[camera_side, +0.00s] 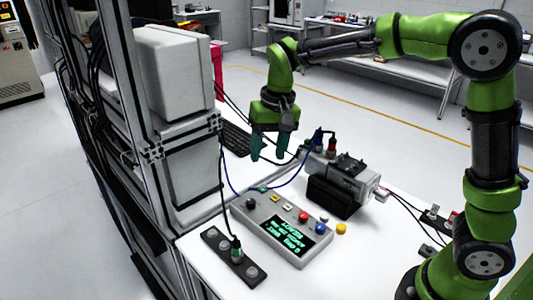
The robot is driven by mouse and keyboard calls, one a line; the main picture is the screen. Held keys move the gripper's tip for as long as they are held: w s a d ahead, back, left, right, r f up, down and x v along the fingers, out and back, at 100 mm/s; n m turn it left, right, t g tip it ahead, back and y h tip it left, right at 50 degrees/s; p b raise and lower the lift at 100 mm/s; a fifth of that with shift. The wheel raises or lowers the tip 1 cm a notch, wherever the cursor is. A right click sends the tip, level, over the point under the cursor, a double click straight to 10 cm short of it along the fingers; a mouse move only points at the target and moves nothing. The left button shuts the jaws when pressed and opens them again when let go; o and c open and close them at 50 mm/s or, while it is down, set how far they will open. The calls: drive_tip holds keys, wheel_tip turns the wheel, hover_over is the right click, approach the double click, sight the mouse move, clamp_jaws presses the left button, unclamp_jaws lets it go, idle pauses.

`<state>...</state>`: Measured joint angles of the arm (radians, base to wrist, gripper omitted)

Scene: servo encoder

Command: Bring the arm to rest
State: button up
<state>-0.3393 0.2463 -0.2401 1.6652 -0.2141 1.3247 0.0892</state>
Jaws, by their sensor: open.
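My gripper (270,147) hangs from my green arm with its fingers pointing down. It is open, and I see nothing between its fingers. It is above the white table, left of the servo motor (345,175) and behind the control box (280,228). The control box has a lit screen with green text and several coloured buttons. A blue cable runs between the box and the motor's connectors.
A socket strip (228,256) with a plugged-in cable lies at the table's front left. A tall rack with white cabinets (175,72) stands close on the left. A keyboard (237,138) sits behind it. A yellow button (341,229) is right of the control box. More connectors (433,213) lie near my base.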

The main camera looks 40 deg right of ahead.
drive_tip(key=s+d+r+t, duration=0.2)
drive_tip(key=s+t, duration=0.1)
drive_tip(key=s, duration=0.6)
drive_tip(key=s+d+r+t+y, duration=0.1)
drive_tip(key=s+d+t, duration=0.1)
drive_tip(key=s, duration=0.7)
drive_tip(key=shift+s+r+n+t, duration=0.25)
drive_tip(key=shift+r+n+t, duration=0.15)
drive_tip(key=shift+t, duration=0.1)
